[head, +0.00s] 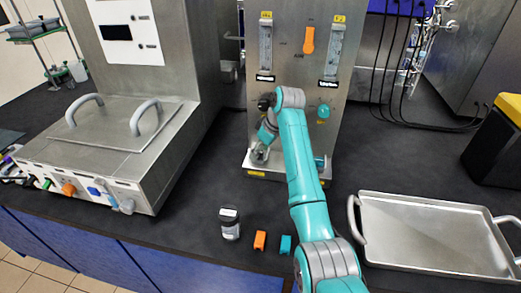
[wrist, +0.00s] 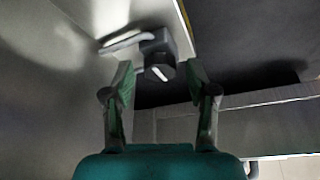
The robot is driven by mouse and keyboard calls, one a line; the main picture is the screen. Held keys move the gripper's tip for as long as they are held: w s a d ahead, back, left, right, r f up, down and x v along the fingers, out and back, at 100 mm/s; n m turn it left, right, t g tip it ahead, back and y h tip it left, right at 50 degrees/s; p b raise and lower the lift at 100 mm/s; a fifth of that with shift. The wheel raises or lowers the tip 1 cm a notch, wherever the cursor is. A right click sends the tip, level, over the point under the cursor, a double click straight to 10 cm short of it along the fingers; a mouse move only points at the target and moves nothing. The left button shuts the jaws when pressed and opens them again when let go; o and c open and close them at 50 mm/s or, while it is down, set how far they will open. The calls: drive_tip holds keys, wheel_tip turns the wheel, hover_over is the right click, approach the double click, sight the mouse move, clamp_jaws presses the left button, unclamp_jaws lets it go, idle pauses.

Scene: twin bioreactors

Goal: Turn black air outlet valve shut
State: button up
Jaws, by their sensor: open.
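The black air outlet valve (head: 265,102) is on the front of the steel panel, left of the arm's bend in the head view. In the wrist view it is a dark blocky knob (wrist: 158,55) with a pale line on its face. My gripper (wrist: 160,68) is open, with one finger on each side of the knob's lower part. Gaps show between the fingers and the knob, and no contact is visible. In the head view my gripper (head: 266,122) is just below the valve, small and partly hidden by my arm.
The panel also carries an orange valve (head: 308,40) and a teal valve (head: 323,110). A metal tray (head: 430,262) lies at right. A steel unit with handles (head: 100,150) stands left.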

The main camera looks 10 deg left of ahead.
clamp_jaws()
drive_tip(key=shift+s+m, duration=0.1)
drive_tip(key=shift+m, duration=0.3)
drive_tip(key=m+t+h, duration=0.1)
drive_tip(key=m, duration=0.2)
drive_tip(key=shift+s+a+m, duration=0.1)
drive_tip(key=shift+m, duration=0.3)
drive_tip(key=m+t+h, duration=0.1)
drive_tip(key=m, duration=0.3)
drive_tip(key=shift+s+a, duration=0.1)
drive_tip(key=shift+a, duration=0.05)
drive_tip(key=m+h, duration=0.1)
drive_tip(key=m, duration=0.1)
drive_tip(key=m+h, duration=0.1)
drive_tip(key=m, duration=0.2)
drive_tip(key=shift+a+t, duration=0.2)
drive_tip(key=shift+t, duration=0.1)
drive_tip(key=m+h, duration=0.1)
drive_tip(key=m, duration=0.3)
drive_tip(key=shift+a+h, duration=0.1)
drive_tip(key=shift+h, duration=0.3)
drive_tip(key=shift+m, duration=0.3)
